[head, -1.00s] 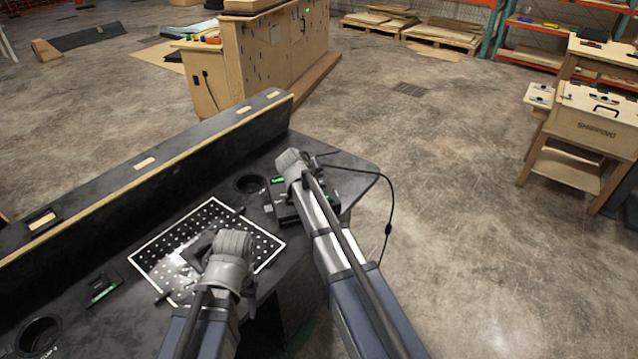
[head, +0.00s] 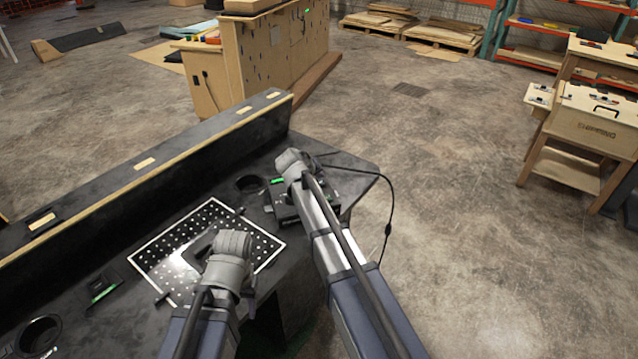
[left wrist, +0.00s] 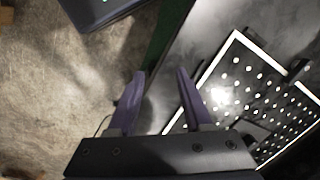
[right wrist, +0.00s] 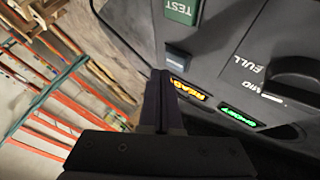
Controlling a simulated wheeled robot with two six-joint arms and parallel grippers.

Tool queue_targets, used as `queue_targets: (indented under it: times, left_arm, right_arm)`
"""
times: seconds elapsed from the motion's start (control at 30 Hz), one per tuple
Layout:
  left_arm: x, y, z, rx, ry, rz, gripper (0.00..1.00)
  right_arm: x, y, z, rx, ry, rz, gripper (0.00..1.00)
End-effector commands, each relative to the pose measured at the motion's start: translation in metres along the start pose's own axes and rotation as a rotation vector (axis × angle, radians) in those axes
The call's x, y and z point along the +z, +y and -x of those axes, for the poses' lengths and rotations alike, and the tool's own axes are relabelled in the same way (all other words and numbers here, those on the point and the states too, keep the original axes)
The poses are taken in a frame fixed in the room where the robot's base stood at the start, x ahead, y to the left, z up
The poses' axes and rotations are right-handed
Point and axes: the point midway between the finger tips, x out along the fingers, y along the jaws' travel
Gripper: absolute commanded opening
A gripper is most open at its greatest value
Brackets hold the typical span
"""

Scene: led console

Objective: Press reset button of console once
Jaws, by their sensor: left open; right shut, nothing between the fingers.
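The console (head: 291,209) is a dark box near the right end of the black table, partly hidden by my right arm. In the right wrist view, its face (right wrist: 222,62) shows a green TEST button (right wrist: 183,10), a blue-grey button (right wrist: 178,57), an orange READY light (right wrist: 188,91), a green light (right wrist: 243,117) and a black knob (right wrist: 300,72). No RESET label is readable. My right gripper (right wrist: 161,76) is shut and empty, its tips close beside the blue-grey button; contact cannot be told. My left gripper (left wrist: 160,76) is open and empty near the perforated panel.
The white-edged perforated panel (head: 203,222) lies on the black table (head: 125,232), left of the console. A round hole (head: 249,185) and a raised back wall (head: 170,165) are near it. A black cable (head: 388,205) hangs off the table's right side.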

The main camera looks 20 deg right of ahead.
Motion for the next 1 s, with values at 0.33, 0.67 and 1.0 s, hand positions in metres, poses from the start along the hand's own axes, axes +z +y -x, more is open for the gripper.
queue_targets:
  times: [0.33,0.67,1.0]
  left_arm:
    - [0.0,0.0,0.0,0.0,0.0,0.0,0.5]
    - [-0.0005,0.0008,-0.0082,0.0,0.0,0.0,0.5]
    - [-0.0005,0.0008,-0.0082,0.0,0.0,0.0,0.5]
  right_arm:
    - [0.0,0.0,0.0,0.0,0.0,0.0,0.0]
    - [0.0041,-0.0042,-0.0057,0.0,0.0,0.0,0.0]
    - [0.0042,-0.0042,-0.0058,0.0,0.0,0.0,0.0]
